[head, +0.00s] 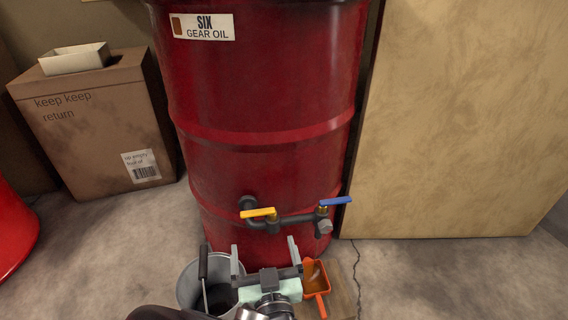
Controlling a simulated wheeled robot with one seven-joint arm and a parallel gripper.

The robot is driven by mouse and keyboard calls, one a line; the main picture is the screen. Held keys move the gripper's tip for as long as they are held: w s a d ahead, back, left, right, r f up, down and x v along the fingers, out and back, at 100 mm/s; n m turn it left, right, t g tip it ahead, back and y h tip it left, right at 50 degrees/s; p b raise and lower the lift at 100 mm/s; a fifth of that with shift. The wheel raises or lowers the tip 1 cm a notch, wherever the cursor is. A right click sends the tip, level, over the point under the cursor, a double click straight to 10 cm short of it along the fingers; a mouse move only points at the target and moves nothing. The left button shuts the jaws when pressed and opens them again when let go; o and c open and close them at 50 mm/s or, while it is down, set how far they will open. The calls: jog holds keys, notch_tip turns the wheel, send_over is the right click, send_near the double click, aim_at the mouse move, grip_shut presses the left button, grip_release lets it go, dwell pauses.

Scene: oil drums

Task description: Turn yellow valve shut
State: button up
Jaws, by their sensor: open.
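The yellow valve handle (258,213) sits on a dark pipe (290,220) low on the front of a red drum (265,100) labelled "SIX GEAR OIL". The handle lies nearly level in the picture and points left. A blue valve handle (336,201) is on the right end of the same pipe, pointing right. My gripper (264,246) is open and empty. Its two grey fingers point up toward the drum, just below the yellow handle in the picture, and appear apart from it. The gripper hides part of what lies beneath it.
A metal bucket (188,291) stands left of my gripper. A pale green cloth (290,289) and an orange scoop (316,281) lie below and right of it. A cardboard box (95,125) with a tray (75,59) is at left; a large tan panel (450,130) is at right.

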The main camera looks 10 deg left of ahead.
aim_at(257, 211)
jog(key=b+x, duration=0.4)
jog(key=x, duration=0.9)
jog(key=shift+w, duration=0.3)
jog(key=c, duration=1.3)
jog(key=shift+a, duration=0.1)
